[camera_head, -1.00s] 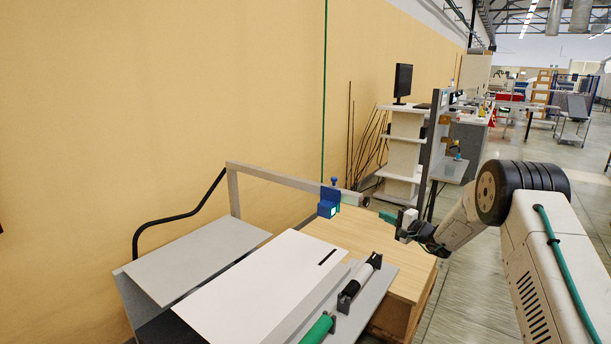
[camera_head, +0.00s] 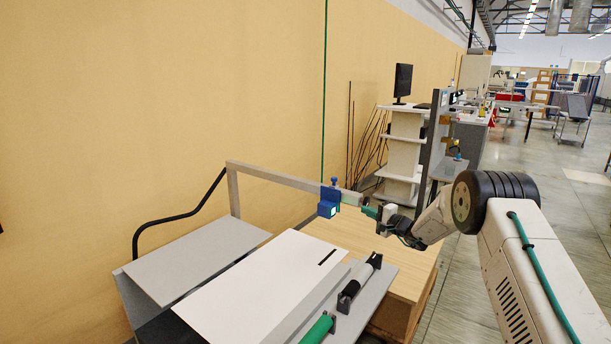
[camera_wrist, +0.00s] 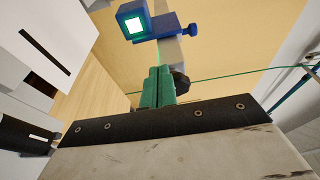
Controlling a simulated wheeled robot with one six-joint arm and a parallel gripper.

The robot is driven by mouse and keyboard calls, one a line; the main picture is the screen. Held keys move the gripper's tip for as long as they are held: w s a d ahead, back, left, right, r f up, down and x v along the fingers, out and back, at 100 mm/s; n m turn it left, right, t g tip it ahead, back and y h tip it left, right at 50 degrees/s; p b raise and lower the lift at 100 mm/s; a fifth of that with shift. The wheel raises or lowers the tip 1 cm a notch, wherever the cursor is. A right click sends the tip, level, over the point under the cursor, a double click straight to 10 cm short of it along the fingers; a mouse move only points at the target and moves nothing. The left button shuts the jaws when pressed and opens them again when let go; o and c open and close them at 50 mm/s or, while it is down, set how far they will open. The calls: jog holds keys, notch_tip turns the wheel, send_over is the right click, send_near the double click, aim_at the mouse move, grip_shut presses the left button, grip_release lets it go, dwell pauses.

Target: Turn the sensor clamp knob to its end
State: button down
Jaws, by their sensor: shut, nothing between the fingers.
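The blue sensor clamp (camera_head: 328,203) sits on a grey bar and has a small blue knob (camera_head: 335,181) on top. In the wrist view the sensor box (camera_wrist: 134,24) has a lit green-white face, and the blue knob (camera_wrist: 193,29) sticks out to its right. A dark round knob (camera_wrist: 181,82) is at the bar's near end, beside my fingers. My gripper (camera_head: 367,211) has green fingers, also in the wrist view (camera_wrist: 158,70). They are shut and empty, near the bar's end and short of the blue clamp. I cannot tell whether they touch the bar.
A black roller (camera_head: 360,277) and a green roller (camera_head: 318,330) lie in front. A tan wall (camera_head: 200,90) stands behind. A shelf (camera_head: 402,145) stands farther back.

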jog(key=shift+w+d+r, duration=0.1)
jog(key=shift+w, duration=0.05)
dwell(0.3)
jog(key=shift+r, duration=1.15)
jog(key=shift+r, duration=0.25)
dwell(0.4)
jog(key=v, duration=0.6)
jog(key=shift+w+d, duration=0.25)
jog(key=shift+d, duration=0.05)
